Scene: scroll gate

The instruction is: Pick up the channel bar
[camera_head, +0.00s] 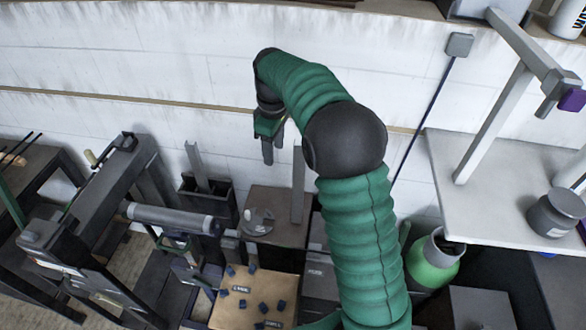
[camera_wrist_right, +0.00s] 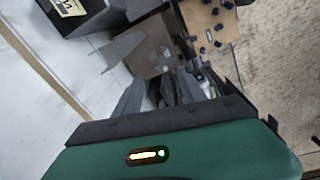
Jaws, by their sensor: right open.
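Two grey upright bars show in the head view: one (camera_head: 298,188) stands at the right side of a brown box top (camera_head: 265,205), the other (camera_head: 196,167) rises from a dark open box (camera_head: 222,203). I cannot tell for sure which is the channel bar. My right gripper (camera_head: 273,148) is open and empty, pointing down in front of the white wall, up and left of the bar by the brown top. In the right wrist view a grey bar (camera_wrist_right: 121,47) lies beyond the gripper's fingers, apart from them. My left gripper is not clearly in view.
A board with several dark blue knobs (camera_head: 246,300) lies at the bottom. A dark machine with a grey roller (camera_head: 170,218) stands left. A white table (camera_head: 490,195) and a green cylinder (camera_head: 433,266) are right. The white wall (camera_head: 150,60) runs behind.

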